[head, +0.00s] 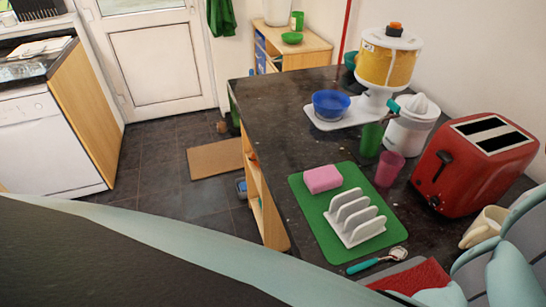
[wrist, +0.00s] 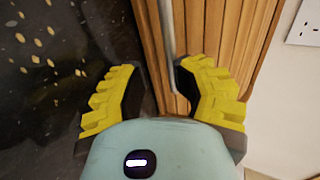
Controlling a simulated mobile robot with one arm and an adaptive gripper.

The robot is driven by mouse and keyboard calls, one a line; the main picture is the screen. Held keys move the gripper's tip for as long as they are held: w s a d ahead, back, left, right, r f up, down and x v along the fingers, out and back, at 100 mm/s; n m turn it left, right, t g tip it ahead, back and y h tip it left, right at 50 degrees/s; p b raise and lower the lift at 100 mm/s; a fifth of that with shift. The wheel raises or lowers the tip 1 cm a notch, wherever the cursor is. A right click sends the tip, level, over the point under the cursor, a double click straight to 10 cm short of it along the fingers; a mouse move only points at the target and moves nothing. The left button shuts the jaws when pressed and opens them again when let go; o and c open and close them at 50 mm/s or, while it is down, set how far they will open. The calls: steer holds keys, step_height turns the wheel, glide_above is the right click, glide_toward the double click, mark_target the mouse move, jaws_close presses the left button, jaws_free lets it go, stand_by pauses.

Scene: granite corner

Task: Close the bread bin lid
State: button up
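In the wrist view, my gripper (wrist: 165,85) has two yellow ribbed fingers that stand well apart. A slatted wooden surface (wrist: 220,35), which looks like the bread bin lid, runs down between and behind the fingers. A thin grey bar (wrist: 167,40) lies along its left edge, between the two fingers and nearer the right one. I cannot tell whether a finger touches the bar or the slats. The rest of the bin, and how far its lid is open, cannot be made out. Neither the bin nor my gripper's fingers can be made out in the head view.
A dark speckled worktop (wrist: 50,80) lies left of the slats; a wall socket (wrist: 303,25) is at upper right. In the head view, a red toaster (head: 475,165), a green mat (head: 310,225) with a white toast rack (head: 355,218), and a juicer (head: 410,125) crowd the counter.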

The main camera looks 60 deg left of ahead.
steer(key=shift+o, duration=0.4)
steer(key=shift+w+r, duration=0.1)
steer(key=shift+r, duration=0.1)
steer(key=shift+s+r, duration=0.3)
steer(key=shift+s, duration=0.2)
steer(key=v, duration=0.9)
steer(key=shift+s, duration=0.25)
steer(key=shift+s+a+r, duration=0.35)
steer(key=shift+s+r, duration=0.05)
steer(key=shift+s, duration=0.15)
